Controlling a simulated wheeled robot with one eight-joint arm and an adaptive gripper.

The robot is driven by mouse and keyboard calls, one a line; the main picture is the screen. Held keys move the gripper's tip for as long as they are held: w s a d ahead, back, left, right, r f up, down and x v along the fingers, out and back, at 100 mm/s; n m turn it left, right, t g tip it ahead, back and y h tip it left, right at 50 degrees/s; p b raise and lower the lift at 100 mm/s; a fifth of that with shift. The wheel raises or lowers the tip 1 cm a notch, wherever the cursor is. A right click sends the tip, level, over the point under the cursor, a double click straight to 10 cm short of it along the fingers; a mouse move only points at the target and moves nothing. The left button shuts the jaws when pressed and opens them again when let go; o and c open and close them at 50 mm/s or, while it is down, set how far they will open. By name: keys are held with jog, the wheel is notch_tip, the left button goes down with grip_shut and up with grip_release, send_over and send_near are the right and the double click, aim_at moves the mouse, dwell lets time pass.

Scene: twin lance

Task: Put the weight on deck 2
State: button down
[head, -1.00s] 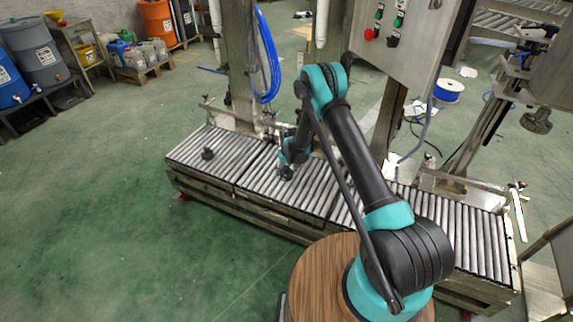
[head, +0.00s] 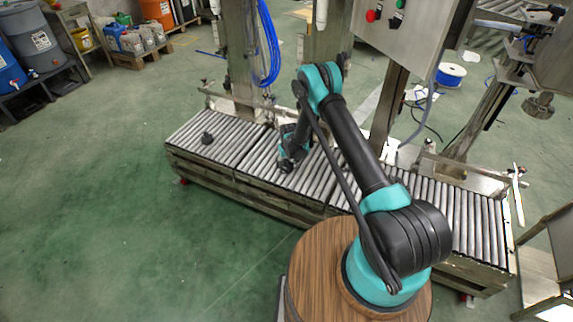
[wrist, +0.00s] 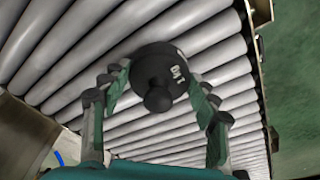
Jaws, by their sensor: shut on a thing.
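A black round weight (wrist: 150,68) with a knob and a white label shows in the wrist view, between my gripper's two fingers. My gripper (wrist: 160,100) is shut on it, with the fingers at either side, over the grey rollers. In the head view my gripper (head: 286,168) is low at the middle section of the roller conveyor (head: 262,182), and the held weight is hard to make out there. Another dark weight-like object (head: 207,138) stands on the left roller section. No deck number is readable.
Steel posts and blue hoses (head: 268,60) stand behind the conveyor. A control box (head: 410,15) hangs above its right part. The left section has bare rollers around the dark object. The green floor in front is clear.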

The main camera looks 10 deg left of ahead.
jog(key=shift+f, duration=0.15)
jog(key=shift+c, duration=2.2)
grip_release()
notch_tip(320, 180, up, 12)
jog(key=s, duration=0.1)
jog(key=shift+s+d+r, duration=0.2)
jog(key=shift+s+d, duration=0.15)
jog(key=shift+d, duration=0.05)
notch_tip(320, 180, up, 15)
jog(key=m, duration=0.1)
send_over(288, 168)
jog(key=s+d, duration=0.3)
jog(key=d, duration=0.6)
jog(key=s+d+r+m+t, duration=0.1)
jog(key=s+d+r, duration=0.65)
jog(key=r, duration=0.25)
jog(key=s+d+r+m, duration=0.1)
jog(key=s+d, duration=0.3)
jog(key=s, duration=0.4)
jog(key=s+d+r+m+t, duration=0.1)
jog(key=s+d, duration=0.2)
jog(key=s, duration=0.6)
jog(key=s+d+r+m, duration=0.1)
jog(key=s+d, duration=0.3)
jog(key=s, duration=0.5)
jog(key=shift+d+r+t+h, duration=0.3)
jog(key=shift+r+h, duration=0.1)
jog(key=shift+r, duration=0.15)
